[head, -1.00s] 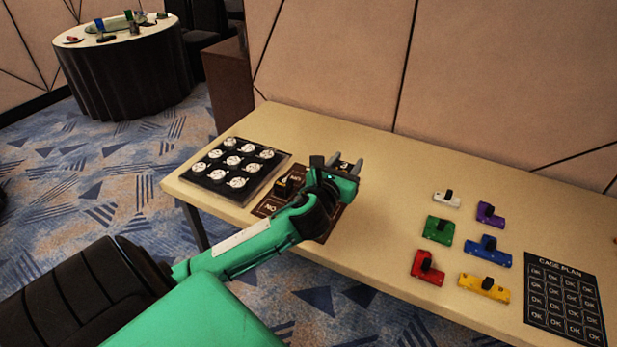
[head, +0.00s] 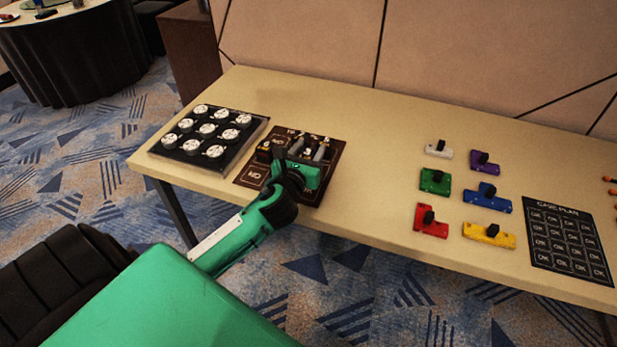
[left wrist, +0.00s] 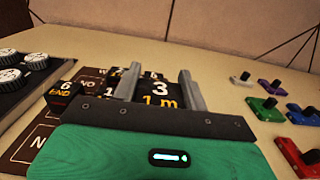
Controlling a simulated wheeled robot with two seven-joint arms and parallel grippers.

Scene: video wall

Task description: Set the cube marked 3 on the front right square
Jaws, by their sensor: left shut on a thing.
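The cube marked 3 (left wrist: 161,90) is black with white and gold print, and "1 m" shows below the 3. My left gripper (head: 310,146) is shut on it, with a grey finger on each side in the left wrist view. The gripper is over the brown mat of marked squares (head: 250,178). I cannot tell whether the cube touches the mat. A black cube marked 6 END (left wrist: 63,95) is to the left of the gripper. Another cube, marked 1 (left wrist: 111,82), shows partly behind the left finger. The arm and gripper hide much of the mat's front right. My right gripper is not in view.
A black tray of round white-topped pieces (head: 178,155) is left of the mat. Several coloured blocks with black knobs, such as the green one (head: 434,181), lie to the right, beside a dark CASE PLAN sheet (head: 545,260). The tabletop between mat and blocks is clear.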

